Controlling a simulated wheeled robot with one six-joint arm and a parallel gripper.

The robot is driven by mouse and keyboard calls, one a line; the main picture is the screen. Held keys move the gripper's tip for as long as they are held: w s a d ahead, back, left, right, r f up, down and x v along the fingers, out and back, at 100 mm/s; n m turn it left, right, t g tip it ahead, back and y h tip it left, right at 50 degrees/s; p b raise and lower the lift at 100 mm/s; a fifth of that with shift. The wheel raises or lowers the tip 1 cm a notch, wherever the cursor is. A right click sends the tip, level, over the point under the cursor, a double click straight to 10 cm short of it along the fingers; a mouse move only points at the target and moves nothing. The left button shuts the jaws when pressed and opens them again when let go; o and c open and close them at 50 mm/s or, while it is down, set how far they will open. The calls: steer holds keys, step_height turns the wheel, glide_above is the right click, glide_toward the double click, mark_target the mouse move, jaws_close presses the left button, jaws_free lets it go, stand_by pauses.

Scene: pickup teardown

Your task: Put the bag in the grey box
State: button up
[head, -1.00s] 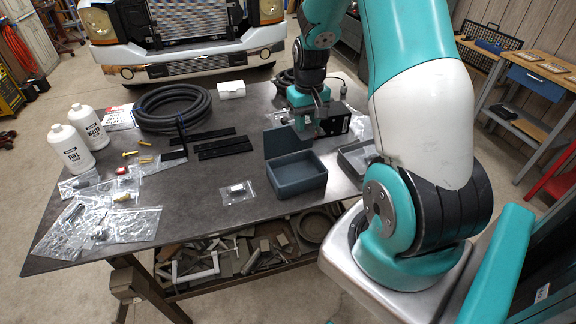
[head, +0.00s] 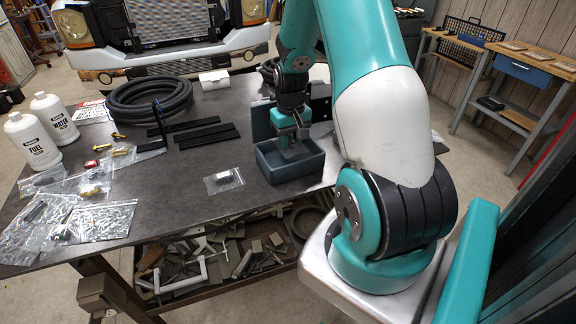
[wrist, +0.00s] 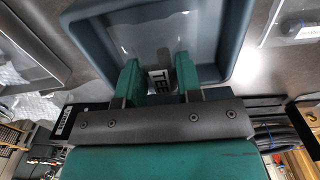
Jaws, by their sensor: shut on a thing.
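In the wrist view the box's rim and inner wall (wrist: 222,38) surround the area past my fingers. My gripper (head: 287,140) is over the box, pointing down, with its fingertips at or just inside the opening. In the wrist view my gripper (wrist: 158,75) is shut on a clear bag (wrist: 158,82) with a white label with black letters, partly hidden between the fingers. I cannot tell whether the bag touches the box floor.
Another clear bag with a dark part (head: 223,180) lies left of the box. More bags with small parts (head: 103,220) lie at the left, near two white bottles (head: 55,118). A coiled hose (head: 147,100) and black strips (head: 207,136) lie behind.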

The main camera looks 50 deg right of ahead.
mark_target(290, 160)
steer(key=shift+f+b, duration=1.7)
steer(key=shift+f, duration=0.7)
steer(key=o, duration=0.9)
step_height(290, 160, up, 12)
steer(key=shift+r+b, duration=0.2)
steer(key=shift+b, duration=0.65)
steer(key=s+a+r+n+t+y, duration=0.1)
steer(key=a+r+n, duration=0.2)
steer(key=a, duration=1)
steer(key=s+a+r+n+y, duration=0.1)
steer(key=a+r+n, duration=0.25)
steer(key=a, duration=0.85)
steer(key=s+a+n, duration=0.2)
steer(key=s+a, duration=0.2)
steer(key=s+a+n+y, duration=0.1)
steer(key=s+a+n, duration=0.1)
steer(key=s+a, duration=0.3)
steer(key=s+a+r+n+g+y, duration=0.1)
steer(key=s+a+n, duration=0.1)
steer(key=s+a, duration=0.2)
steer(key=shift+s+a, duration=0.15)
steer(key=shift+s, duration=0.1)
